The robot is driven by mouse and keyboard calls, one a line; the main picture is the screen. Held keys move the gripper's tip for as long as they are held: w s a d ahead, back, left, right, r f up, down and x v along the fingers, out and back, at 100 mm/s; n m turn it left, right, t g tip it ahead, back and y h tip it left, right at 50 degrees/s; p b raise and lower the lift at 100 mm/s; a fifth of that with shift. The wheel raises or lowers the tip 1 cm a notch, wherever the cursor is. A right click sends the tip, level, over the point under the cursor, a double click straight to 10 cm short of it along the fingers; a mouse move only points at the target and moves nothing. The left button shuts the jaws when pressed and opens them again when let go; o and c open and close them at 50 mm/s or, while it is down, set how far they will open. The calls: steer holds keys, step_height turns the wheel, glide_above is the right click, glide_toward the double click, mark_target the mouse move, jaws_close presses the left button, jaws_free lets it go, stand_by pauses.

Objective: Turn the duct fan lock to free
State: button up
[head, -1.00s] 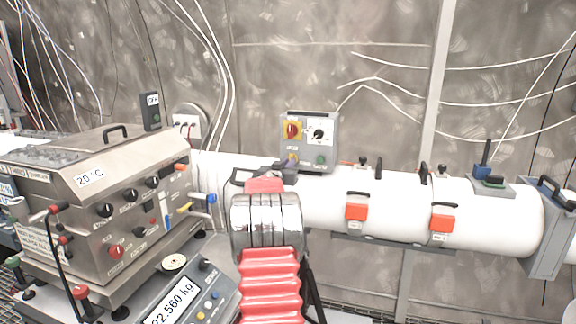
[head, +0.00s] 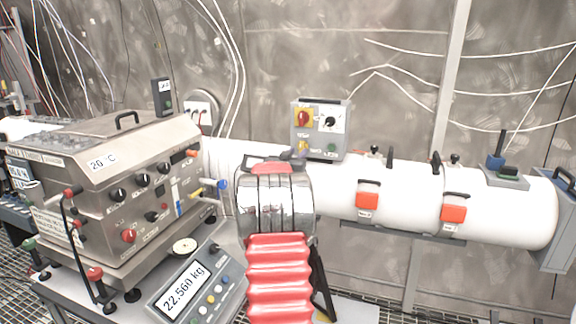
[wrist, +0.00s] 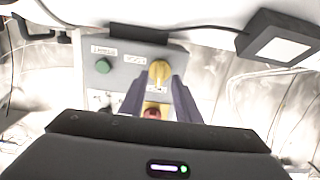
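The grey control box (head: 319,130) stands on the white duct. It has a red knob on a yellow plate (head: 304,118), a black knob on a white plate (head: 331,120), a green button (head: 331,147) and a yellow knob (head: 301,147). The box appears upside down in the wrist view, with the yellow knob (wrist: 160,72) near its top and the red knob (wrist: 152,113) lower. My gripper (wrist: 160,83) is open, its two purple-grey fingers on either side of the yellow knob's lower part. I cannot tell whether they touch it. My arm mostly hides the gripper in the head view.
The white duct (head: 400,200) runs right with orange-handled latches (head: 367,200). A steel instrument (head: 110,190) and a scale (head: 187,287) reading 22.560 kg stand at left. A black-framed pale panel (wrist: 280,46) shows at the right of the wrist view.

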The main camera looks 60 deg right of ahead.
steer(key=s+a, duration=0.1)
steer(key=a, duration=1)
steer(key=shift+s, duration=0.4)
steer(key=shift+d+f, duration=0.1)
steer(key=w+a+f+n+t+y, duration=0.1)
steer(key=w+a+f+t+y, duration=0.1)
steer(key=w+a+f+y, duration=0.3)
steer(key=w+a+f+n+t+y, duration=0.1)
steer(key=a+f+t, duration=0.15)
steer(key=f, duration=0.35)
steer(key=w+a+f+n+y, duration=0.1)
steer(key=a+f+n+y, duration=0.15)
steer(key=a, duration=0.85)
steer(key=w+a+f+n+y, duration=0.15)
steer(key=a+y, duration=0.25)
steer(key=a, duration=0.6)
steer(key=s+a+r+n+y, duration=0.1)
steer(key=s+a, duration=0.5)
steer(key=a, duration=0.7)
steer(key=s+a+r+n+g+y, duration=0.1)
steer(key=s+a+n, duration=0.4)
steer(key=a, duration=0.8)
steer(key=s+a+r+n+y, duration=0.3)
steer(key=s+a, duration=0.3)
steer(key=a, duration=0.6)
steer(key=shift+s+a+r+n+g, duration=0.4)
steer(key=shift+r+n, duration=0.1)
steer(key=shift+r, duration=0.15)
